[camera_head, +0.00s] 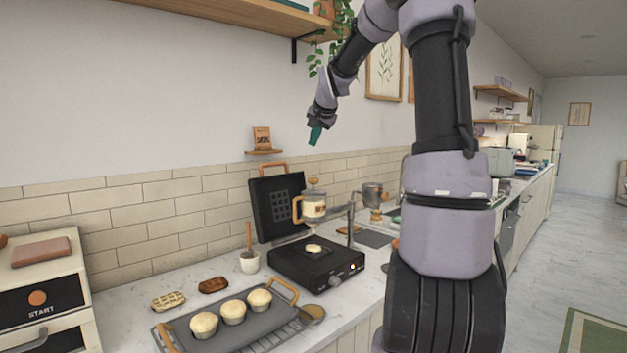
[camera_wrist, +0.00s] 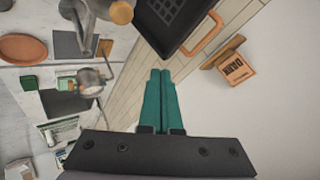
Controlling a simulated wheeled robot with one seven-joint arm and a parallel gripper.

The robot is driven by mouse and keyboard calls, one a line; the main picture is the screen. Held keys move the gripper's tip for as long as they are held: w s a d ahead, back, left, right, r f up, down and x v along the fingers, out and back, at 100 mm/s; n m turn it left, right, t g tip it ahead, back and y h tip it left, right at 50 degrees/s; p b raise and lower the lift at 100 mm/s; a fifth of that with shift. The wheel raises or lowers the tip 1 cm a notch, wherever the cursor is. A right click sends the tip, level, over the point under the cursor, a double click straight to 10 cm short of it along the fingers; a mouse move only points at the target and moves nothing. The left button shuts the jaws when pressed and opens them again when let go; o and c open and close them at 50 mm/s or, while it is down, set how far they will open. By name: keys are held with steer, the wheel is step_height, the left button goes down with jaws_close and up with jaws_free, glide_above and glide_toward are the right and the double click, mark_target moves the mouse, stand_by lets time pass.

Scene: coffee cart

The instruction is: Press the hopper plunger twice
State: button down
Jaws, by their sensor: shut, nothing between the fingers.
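The batter hopper (camera_head: 314,208) is a clear-walled dispenser with cream batter inside and a wooden handle at its left. Its plunger (camera_head: 313,184) stands up at the top with a round wooden knob. The hopper is held on an arm above the black waffle iron (camera_head: 317,265), whose lid is open. A small dollop of batter (camera_head: 313,248) lies on the iron's plate. My gripper (camera_head: 315,136) is shut and empty, above the plunger and apart from it. In the wrist view the teal fingers (camera_wrist: 160,78) are together, and the wooden knob (camera_wrist: 121,11) shows at the top edge.
A tray (camera_head: 180,333) with several pale muffins stands at the front left. The air around my gripper is free.

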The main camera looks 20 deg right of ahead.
mark_target(312, 178)
steer(key=shift+f, duration=4.4)
steer(key=shift+f, duration=0.15)
steer(key=shift+f, duration=0.25)
steer(key=shift+f, duration=0.75)
steer(key=shift+r, duration=1.15)
